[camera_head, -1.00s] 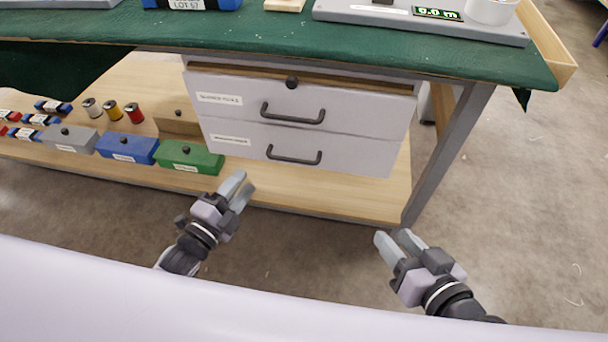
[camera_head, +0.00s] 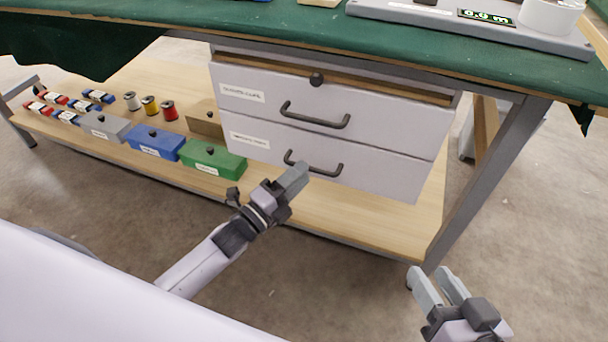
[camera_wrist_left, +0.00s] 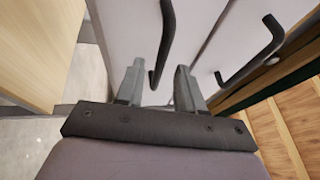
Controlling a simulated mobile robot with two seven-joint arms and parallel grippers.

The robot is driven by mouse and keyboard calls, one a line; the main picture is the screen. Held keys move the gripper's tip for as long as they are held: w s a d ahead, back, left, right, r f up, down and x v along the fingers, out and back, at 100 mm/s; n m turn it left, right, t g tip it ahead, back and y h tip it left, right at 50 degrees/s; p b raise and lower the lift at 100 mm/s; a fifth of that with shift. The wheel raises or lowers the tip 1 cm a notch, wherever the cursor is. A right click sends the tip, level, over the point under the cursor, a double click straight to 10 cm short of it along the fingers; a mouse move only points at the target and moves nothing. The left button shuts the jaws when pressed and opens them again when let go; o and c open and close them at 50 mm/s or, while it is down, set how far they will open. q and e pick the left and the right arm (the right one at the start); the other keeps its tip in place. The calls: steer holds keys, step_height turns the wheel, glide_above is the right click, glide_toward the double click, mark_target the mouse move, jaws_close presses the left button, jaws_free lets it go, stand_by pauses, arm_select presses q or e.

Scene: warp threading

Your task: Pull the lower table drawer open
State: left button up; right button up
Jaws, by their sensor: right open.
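The lower drawer (camera_head: 385,182) is a light grey front under the table, roughly in line with the upper front. Its dark bar handle (camera_head: 326,172) also shows in the left wrist view (camera_wrist_left: 166,42). My left gripper (camera_head: 297,172) is at the handle's left part in the head view. In the left wrist view its fingers (camera_wrist_left: 160,75) are apart, with an end of the handle in line with the gap between them; contact cannot be told. My right gripper (camera_head: 434,272) is open and empty, low at the right, away from the drawers.
The upper drawer (camera_head: 400,128) has a similar handle (camera_head: 315,120), with a wooden strip and black knob (camera_head: 316,79) above it. A table leg (camera_head: 490,180) stands right of the drawers. Green (camera_head: 212,160), blue and grey boxes line the lower shelf at left. The front floor is clear.

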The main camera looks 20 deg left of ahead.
arm_select(q)
steer(key=shift+x, duration=0.95)
jaws_close()
